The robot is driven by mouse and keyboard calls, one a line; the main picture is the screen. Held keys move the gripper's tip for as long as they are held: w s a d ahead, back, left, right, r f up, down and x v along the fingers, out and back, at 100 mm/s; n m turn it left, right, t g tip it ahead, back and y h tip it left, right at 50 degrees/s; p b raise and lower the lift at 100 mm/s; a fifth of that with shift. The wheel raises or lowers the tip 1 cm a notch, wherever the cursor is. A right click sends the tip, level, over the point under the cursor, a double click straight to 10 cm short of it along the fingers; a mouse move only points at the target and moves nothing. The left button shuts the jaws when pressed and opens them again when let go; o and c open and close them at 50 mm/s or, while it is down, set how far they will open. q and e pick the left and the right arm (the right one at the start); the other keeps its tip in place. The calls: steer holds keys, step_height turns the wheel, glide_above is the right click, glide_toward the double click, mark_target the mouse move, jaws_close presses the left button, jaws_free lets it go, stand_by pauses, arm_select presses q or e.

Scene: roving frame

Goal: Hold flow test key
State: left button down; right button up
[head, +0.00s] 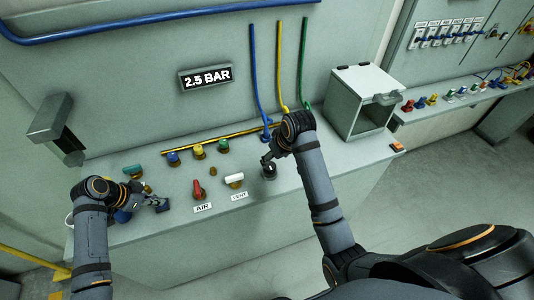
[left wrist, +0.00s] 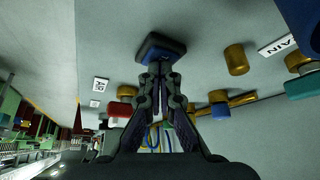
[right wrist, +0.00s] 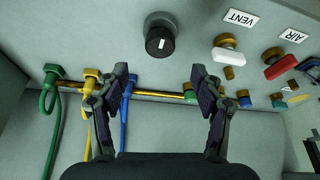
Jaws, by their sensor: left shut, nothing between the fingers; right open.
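A dark square key with a blue edge (left wrist: 160,47) sits on the bench panel in the left wrist view. It also shows in the head view (head: 162,205), left of the AIR label. My left gripper (left wrist: 160,72) is shut and empty, its fingertips at the key's near edge; I cannot tell whether they press it. My left gripper (head: 150,199) also shows in the head view. My right gripper (right wrist: 160,85) is open and empty, facing a black round knob (right wrist: 160,42). In the head view that knob (head: 268,171) sits just below the right gripper (head: 266,160).
A display (head: 206,78) reads 2.5 BAR. A red AIR handle (head: 198,190) and a white VENT handle (head: 234,180) stand between the grippers. Several coloured knobs line a brass pipe (head: 230,138). A grey box (head: 360,103) stands right of the right arm.

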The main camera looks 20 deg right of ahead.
steer(key=v, duration=0.4)
stand_by(3.6)
arm_select(q)
step_height(320, 180, up, 6)
steer(key=p, duration=0.6)
steer(key=shift+r+p, duration=0.25)
steer(key=shift+p, duration=0.05)
arm_select(e)
step_height(320, 180, up, 7)
steer(key=shift+f, duration=0.25)
